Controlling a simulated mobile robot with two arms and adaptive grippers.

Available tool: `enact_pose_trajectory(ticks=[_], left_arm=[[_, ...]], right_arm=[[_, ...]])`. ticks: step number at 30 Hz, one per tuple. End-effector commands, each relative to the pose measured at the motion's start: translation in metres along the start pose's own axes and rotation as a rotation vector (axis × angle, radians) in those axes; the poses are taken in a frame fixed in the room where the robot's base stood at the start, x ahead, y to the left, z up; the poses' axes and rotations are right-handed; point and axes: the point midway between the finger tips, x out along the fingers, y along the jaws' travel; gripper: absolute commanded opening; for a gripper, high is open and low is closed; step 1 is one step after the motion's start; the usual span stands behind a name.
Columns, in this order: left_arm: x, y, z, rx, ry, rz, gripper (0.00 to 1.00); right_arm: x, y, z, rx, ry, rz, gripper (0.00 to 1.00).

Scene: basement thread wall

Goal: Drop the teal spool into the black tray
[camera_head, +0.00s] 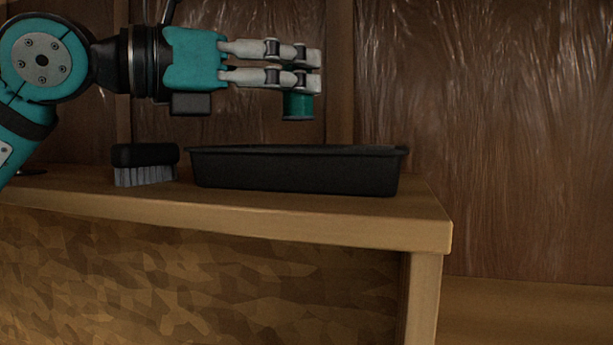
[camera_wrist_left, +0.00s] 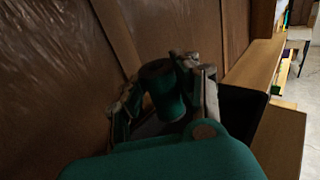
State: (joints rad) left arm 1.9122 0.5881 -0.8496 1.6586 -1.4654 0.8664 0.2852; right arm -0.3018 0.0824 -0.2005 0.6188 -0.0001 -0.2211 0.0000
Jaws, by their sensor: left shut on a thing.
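The teal spool (camera_head: 298,106) is held upright between the fingertips of my left gripper (camera_head: 312,69), which is shut on it. My right gripper is in neither view.
A black brush (camera_head: 145,165) with grey bristles stands just left of the tray. The wooden bench (camera_head: 330,222) ends at a corner right of the tray. A brown, glossy wall (camera_head: 490,120) rises behind.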

Motion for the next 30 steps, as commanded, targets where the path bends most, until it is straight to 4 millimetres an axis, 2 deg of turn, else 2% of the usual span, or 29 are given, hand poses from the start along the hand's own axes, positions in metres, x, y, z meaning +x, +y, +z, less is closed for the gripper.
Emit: enact_pose_trajectory(ticks=[1, 2, 8, 16, 20, 30], left_arm=[[0.0, 0.0, 0.001, 0.0, 0.0, 0.0, 0.09], [0.0, 0.0, 0.001, 0.0, 0.0, 0.0, 0.33], [0.0, 0.0, 0.001, 0.0, 0.0, 0.0, 0.58], [-0.001, 0.0, 0.001, 0.0, 0.0, 0.0, 0.58], [-0.012, 0.001, 0.001, -0.001, -0.002, 0.002, 0.58], [-0.082, 0.002, 0.0, 0.0, -0.002, 0.004, 0.58]], right_arm=[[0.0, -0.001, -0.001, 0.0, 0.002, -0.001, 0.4], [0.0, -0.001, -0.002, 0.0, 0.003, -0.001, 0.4], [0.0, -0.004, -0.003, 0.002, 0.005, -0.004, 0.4], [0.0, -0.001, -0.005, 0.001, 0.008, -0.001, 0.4], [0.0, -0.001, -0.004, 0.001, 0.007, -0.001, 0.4], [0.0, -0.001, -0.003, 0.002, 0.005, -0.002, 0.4]])
